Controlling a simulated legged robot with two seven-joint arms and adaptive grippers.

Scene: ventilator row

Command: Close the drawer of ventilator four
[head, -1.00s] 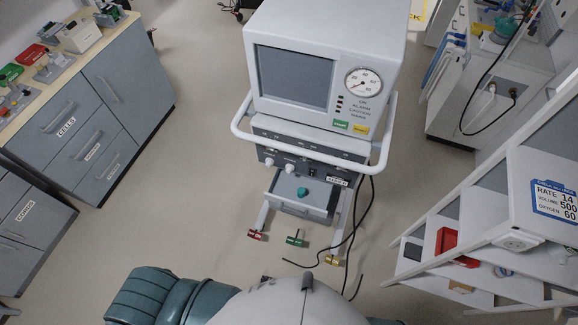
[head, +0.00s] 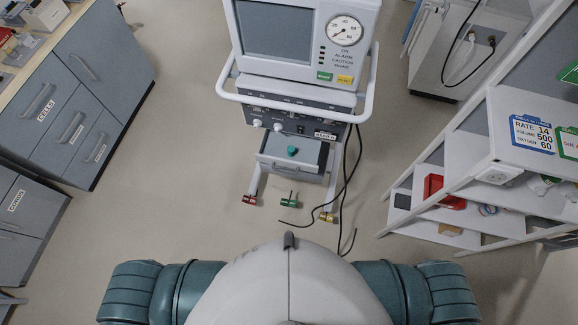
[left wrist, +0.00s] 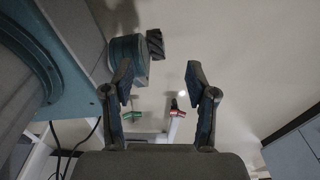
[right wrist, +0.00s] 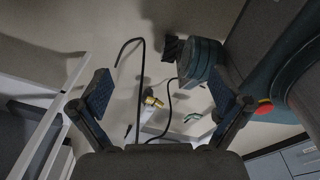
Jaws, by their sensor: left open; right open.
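The ventilator (head: 300,78) stands upright ahead of me in the head view, on a wheeled stand with a white rail around it. Its drawer (head: 293,152) is pulled out toward me below the control panel, with a small teal object (head: 292,150) inside. A small label is on the panel above the drawer, too small to read surely. My left gripper (left wrist: 160,80) shows open and empty in the left wrist view, above the floor. My right gripper (right wrist: 163,90) shows open and empty in the right wrist view. Neither gripper shows in the head view, and neither touches the drawer.
Grey cabinets (head: 75,115) stand at the left. A white shelf unit (head: 470,150) with a red box (head: 433,187) stands at the right. Dark cables (head: 346,195) trail on the floor beside the stand's coloured feet. The floor between me and the ventilator is otherwise clear.

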